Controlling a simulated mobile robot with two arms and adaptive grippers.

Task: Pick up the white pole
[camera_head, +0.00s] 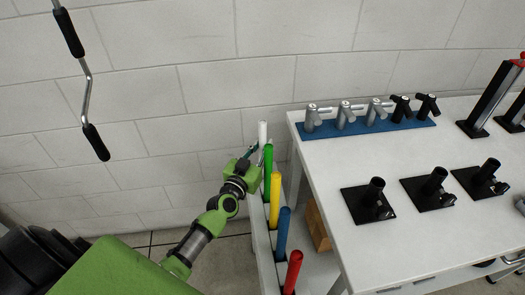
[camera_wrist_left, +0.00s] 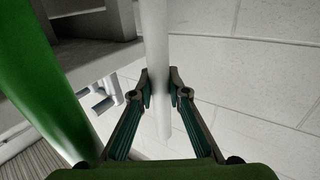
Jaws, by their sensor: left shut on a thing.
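The white pole (camera_head: 262,133) stands upright at the far end of a row of coloured poles in the head view. Only its upper part shows there; the green pole and my gripper hide the rest. In the left wrist view the white pole (camera_wrist_left: 155,60) runs down between the two fingers. My left gripper (camera_head: 254,155) is at the pole's upper part, and its fingers (camera_wrist_left: 160,92) are shut on it from both sides. My right gripper is in neither view.
The green pole (camera_head: 268,160) is close beside my left gripper; it also shows in the left wrist view (camera_wrist_left: 50,90). Yellow (camera_head: 275,195), blue (camera_head: 282,235) and red (camera_head: 292,272) poles stand nearer in the rack (camera_head: 262,250). A white table (camera_head: 335,190) with black stands is at right.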

